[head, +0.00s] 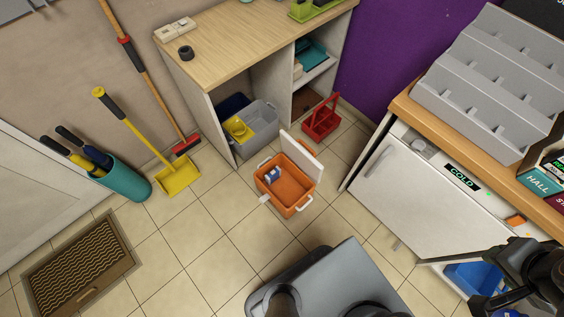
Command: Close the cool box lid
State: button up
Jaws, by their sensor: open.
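The orange cool box (292,208) stands on the tiled floor in the middle of the head view. Its white lid (303,153) is raised, standing up and tilted back along the box's far right side. The box is open on top, and a small blue and white item (272,175) lies inside. My gripper (488,282) is at the lower right corner of the view, dark, open and empty as far as I can see. It is well to the right of the cool box and does not touch it. Part of my arm is cut off by the picture's edge.
A white cabinet marked COLD (410,190) under a wooden counter stands right of the box. A wooden desk (245,40) with a grey bin (262,125) and red caddy (321,122) is behind. A yellow dustpan (177,178) stands left.

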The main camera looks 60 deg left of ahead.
aim_at(307, 162)
jog(key=u, duration=2.65)
jog(key=k, duration=1.05)
jog(key=z, duration=0.7)
jog(key=i, duration=1.45)
jog(key=u, duration=0.7)
jog(key=i, duration=0.25)
jog(key=u, duration=0.4)
